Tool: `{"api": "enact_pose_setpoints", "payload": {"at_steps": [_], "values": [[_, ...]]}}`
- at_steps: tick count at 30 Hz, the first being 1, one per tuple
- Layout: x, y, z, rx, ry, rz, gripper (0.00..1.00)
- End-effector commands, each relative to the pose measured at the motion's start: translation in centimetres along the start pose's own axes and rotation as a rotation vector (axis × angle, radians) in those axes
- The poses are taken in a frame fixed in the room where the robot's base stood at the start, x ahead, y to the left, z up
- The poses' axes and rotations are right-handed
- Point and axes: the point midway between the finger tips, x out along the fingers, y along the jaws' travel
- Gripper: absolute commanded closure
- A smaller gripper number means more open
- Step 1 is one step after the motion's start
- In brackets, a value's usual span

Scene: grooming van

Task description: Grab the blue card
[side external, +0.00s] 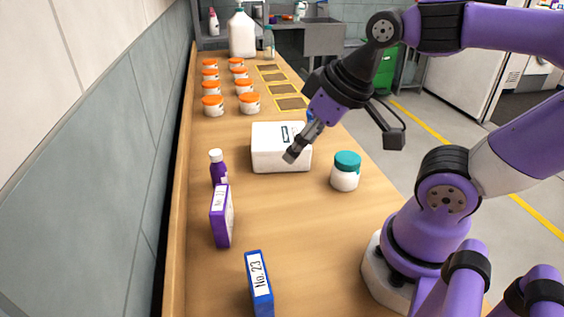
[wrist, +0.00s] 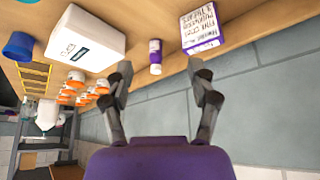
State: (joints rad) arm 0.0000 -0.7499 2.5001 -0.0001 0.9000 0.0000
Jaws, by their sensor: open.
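The blue card is a thin blue upright block (side external: 260,284) with a white "No.23" label along its top edge. It stands at the near end of the wooden counter in the side view, and I do not see it in the wrist view. My gripper (side external: 291,155) is open and empty. In the side view it overlaps the white box, well behind the blue card. In the wrist view the fingers (wrist: 158,80) are spread apart with nothing between them.
A purple box (side external: 222,216) and purple bottle (side external: 218,167) stand left of the white box (side external: 268,155). A teal-lidded jar (side external: 345,172) stands right. Orange-lidded jars (side external: 249,103) fill the far counter. A blue object (wrist: 18,46) shows beyond the white box. Bare counter surrounds the card.

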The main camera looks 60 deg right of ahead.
Motion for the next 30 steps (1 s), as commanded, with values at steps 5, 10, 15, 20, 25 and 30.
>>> {"api": "enact_pose_setpoints", "payload": {"at_steps": [5, 10, 15, 20, 25, 30], "values": [[0.2, -1.1, -0.2, -0.133, -0.033, -0.035, 0.33], [1.2, -6.2, -0.4, -0.785, -0.152, -0.238, 0.33], [2.1, -11.5, 0.6, -1.564, -0.189, -0.553, 0.33], [2.6, -14.1, 1.8, -2.035, -0.142, -0.792, 0.33], [3.5, -15.1, 3.0, -2.192, -0.11, -0.888, 0.33], [5.6, -15.7, 4.8, -2.194, -0.109, -0.888, 0.33]]}}
